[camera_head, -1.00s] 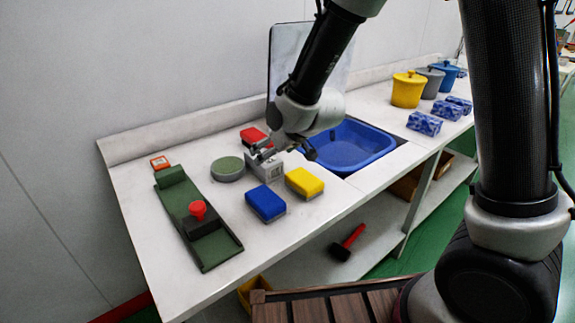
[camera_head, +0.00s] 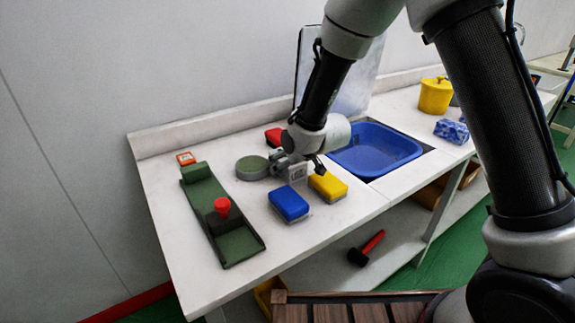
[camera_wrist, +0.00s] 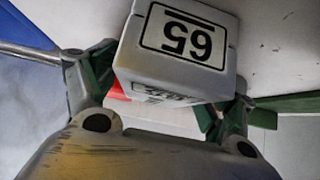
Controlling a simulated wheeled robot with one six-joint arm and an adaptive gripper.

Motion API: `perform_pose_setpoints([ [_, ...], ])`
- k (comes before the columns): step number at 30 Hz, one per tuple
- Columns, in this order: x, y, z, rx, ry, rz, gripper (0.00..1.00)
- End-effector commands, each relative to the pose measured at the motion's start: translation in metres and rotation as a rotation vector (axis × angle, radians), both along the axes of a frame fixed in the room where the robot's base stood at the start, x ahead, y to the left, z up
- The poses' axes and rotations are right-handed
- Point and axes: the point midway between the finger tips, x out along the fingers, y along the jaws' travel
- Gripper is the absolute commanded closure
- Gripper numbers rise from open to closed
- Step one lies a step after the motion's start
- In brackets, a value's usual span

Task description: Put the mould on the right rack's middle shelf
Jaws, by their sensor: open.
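The mould is a pale grey-white block (camera_head: 298,172) marked 65. It stands on the white worktop between a round green-topped disc and the yellow sponge. My gripper (camera_head: 297,163) is low over the block from above and partly hides it in the head view. In the wrist view the block (camera_wrist: 185,45) fills the space between my open fingers (camera_wrist: 160,88), one on each side. I cannot tell whether the fingers touch it.
Close by are the blue sponge (camera_head: 289,204), yellow sponge (camera_head: 328,186), green disc (camera_head: 252,168) and a red-topped block (camera_head: 273,137). A green fixture (camera_head: 222,222) lies left. A blue basin (camera_head: 375,150) is to the right. A hammer (camera_head: 366,248) lies on the lower shelf.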

Motion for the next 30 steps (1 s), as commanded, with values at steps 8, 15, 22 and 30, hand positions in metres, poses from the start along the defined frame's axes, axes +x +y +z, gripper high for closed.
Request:
perform_pose_setpoints([
  [8,0.000,0.000,0.000,0.000,0.000,0.000,0.63],
  [15,0.000,0.000,0.001,0.002,-0.002,0.000,0.99],
  [22,0.001,0.000,0.004,0.002,-0.003,0.000,0.99],
  [30,0.001,0.001,0.035,0.005,-0.005,-0.001,0.99],
])
